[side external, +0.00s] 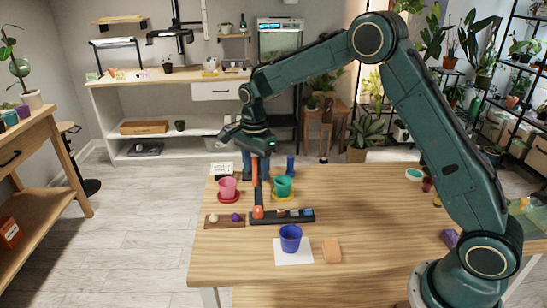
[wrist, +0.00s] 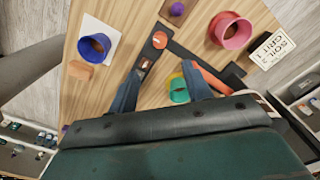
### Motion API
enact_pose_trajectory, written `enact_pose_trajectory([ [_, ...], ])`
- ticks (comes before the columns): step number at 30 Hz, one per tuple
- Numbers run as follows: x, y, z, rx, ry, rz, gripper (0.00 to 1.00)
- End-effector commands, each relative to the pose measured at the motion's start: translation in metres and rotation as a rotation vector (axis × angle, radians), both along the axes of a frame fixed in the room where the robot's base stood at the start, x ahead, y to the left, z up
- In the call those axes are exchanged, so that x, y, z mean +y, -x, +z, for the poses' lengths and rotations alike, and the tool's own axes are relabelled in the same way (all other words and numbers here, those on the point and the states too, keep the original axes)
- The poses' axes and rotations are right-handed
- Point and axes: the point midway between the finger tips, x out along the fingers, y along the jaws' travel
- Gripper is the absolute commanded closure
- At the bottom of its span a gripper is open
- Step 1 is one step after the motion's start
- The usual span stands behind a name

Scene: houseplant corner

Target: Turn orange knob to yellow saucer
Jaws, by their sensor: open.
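The orange knob (side external: 258,211) sits at the left end of a black strip (side external: 278,219) on the wooden table; it also shows in the wrist view (wrist: 160,40). The yellow saucer (side external: 275,195) lies under a teal pot (side external: 284,185). In the wrist view its yellow edge (wrist: 171,82) is partly hidden by the pot and a finger. My gripper (side external: 268,168) is open and empty above the back of the table, apart from the knob. Its two blue fingers spread wide in the wrist view (wrist: 160,88). A long orange-red piece (side external: 254,172) lies near it.
A pink pot (side external: 228,186) stands on a red saucer (side external: 228,197). A blue pot (side external: 291,238) stands on a white square (side external: 280,258), beside an orange block (side external: 331,250). A brown tray (side external: 224,222) holds a white and a purple ball. The table's right middle is clear.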

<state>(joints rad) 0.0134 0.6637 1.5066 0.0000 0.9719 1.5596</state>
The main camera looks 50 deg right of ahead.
Motion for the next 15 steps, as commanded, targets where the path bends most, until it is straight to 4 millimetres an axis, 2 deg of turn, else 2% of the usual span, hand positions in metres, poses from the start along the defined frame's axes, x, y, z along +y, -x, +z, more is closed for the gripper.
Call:
enact_pose_trajectory([
  [8,0.0,0.0,-0.008,0.001,0.0,0.002,0.51],
  [15,0.0,0.001,-0.034,0.003,0.0,0.002,0.51],
])
